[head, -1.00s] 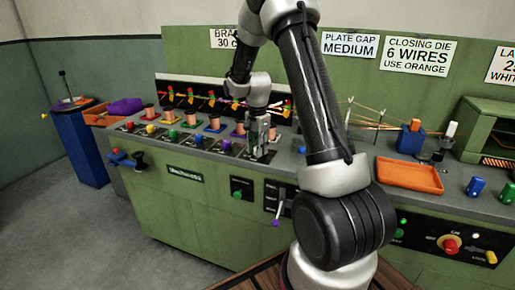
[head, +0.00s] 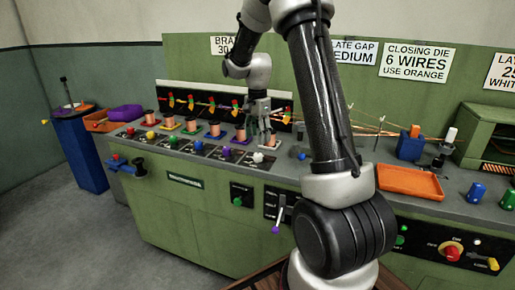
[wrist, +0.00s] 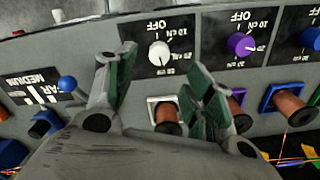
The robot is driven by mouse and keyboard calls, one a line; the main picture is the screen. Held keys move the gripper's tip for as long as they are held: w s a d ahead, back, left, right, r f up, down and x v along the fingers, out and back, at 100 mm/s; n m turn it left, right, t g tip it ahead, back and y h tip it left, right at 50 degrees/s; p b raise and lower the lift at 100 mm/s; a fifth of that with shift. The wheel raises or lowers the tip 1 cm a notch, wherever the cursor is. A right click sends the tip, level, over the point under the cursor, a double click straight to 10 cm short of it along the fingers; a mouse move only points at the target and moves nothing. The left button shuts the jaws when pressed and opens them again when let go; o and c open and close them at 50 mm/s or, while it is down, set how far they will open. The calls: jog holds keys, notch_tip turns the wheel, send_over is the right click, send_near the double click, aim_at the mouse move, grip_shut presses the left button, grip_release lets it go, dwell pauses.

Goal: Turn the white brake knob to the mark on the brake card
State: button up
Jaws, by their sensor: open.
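The white brake knob (head: 258,157) is at the right end of a row of coloured knobs on the bench. It also shows in the wrist view (wrist: 159,53), on a black dial plate with upside-down markings including OFF and 10 cN. Its exact setting is too small to read surely. My gripper (head: 262,138) is open and empty, above and behind the white knob. In the wrist view the fingers (wrist: 160,72) are spread on either side, with the knob beyond the gap, untouched.
A purple knob (wrist: 241,44) sits beside the white one. A copper spool (wrist: 168,117) stands between my fingers in the wrist view. A blue-balled lever (wrist: 67,84) is close to one finger. An orange tray (head: 408,182) lies farther right.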

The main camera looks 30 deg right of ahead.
notch_tip(320, 180, up, 4)
jog(key=shift+f, duration=0.1)
jog(key=shift+n, duration=0.3)
dwell(0.3)
jog(key=s+a+r+n+t, duration=0.1)
jog(key=s+n, duration=0.4)
jog(key=s, duration=0.5)
jog(key=s+a+r+n+t, duration=0.2)
jog(key=s+r, duration=0.4)
jog(key=s, duration=0.4)
jog(key=s+a+r+n+t, duration=0.1)
jog(key=s+a+r+n, duration=0.2)
jog(key=s+n, duration=0.4)
jog(key=shift+s+a+r+n, duration=0.3)
jog(key=shift+s+a, duration=0.25)
jog(key=shift+s, duration=1.4)
